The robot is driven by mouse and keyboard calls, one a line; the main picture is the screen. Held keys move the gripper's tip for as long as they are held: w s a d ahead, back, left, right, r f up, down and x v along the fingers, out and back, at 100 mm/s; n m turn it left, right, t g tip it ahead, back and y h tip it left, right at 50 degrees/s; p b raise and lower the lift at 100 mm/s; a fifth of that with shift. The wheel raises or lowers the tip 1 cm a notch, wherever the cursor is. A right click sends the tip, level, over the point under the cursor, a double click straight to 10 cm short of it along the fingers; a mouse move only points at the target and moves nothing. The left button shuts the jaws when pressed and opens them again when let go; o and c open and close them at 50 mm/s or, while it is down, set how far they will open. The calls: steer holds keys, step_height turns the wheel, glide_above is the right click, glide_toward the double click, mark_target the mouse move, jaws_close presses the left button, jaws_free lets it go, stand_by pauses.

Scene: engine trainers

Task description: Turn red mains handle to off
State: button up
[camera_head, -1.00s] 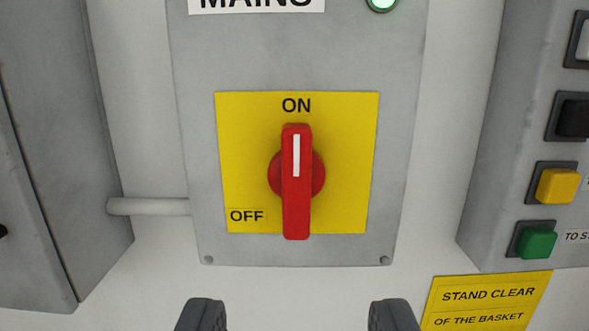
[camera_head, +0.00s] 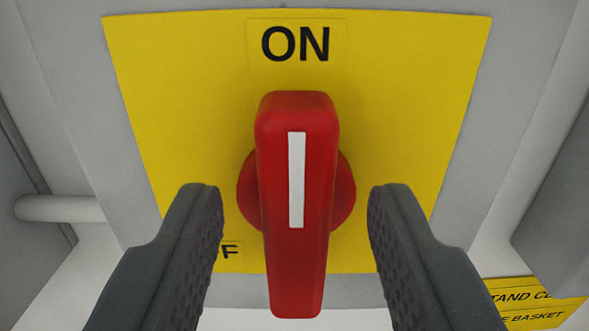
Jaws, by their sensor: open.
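The red mains handle (camera_head: 318,220) stands upright in the middle of the view, its white line pointing up at the ON label (camera_head: 295,43). It sits on a round red hub on a yellow plate (camera_head: 180,100). My gripper (camera_head: 295,205) is open, with one dark finger on each side of the handle. A gap shows between each finger and the handle, so neither appears to touch it. The OFF label (camera_head: 231,251) at the lower left is mostly hidden behind the left finger.
The yellow plate is on a grey box (camera_head: 520,60). A pale pipe (camera_head: 60,208) runs to the left. Another grey box (camera_head: 560,200) stands at the right, above a yellow sign (camera_head: 530,315) that is partly cut off.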

steer(key=shift+w, duration=0.3)
steer(key=shift+c, duration=0.3)
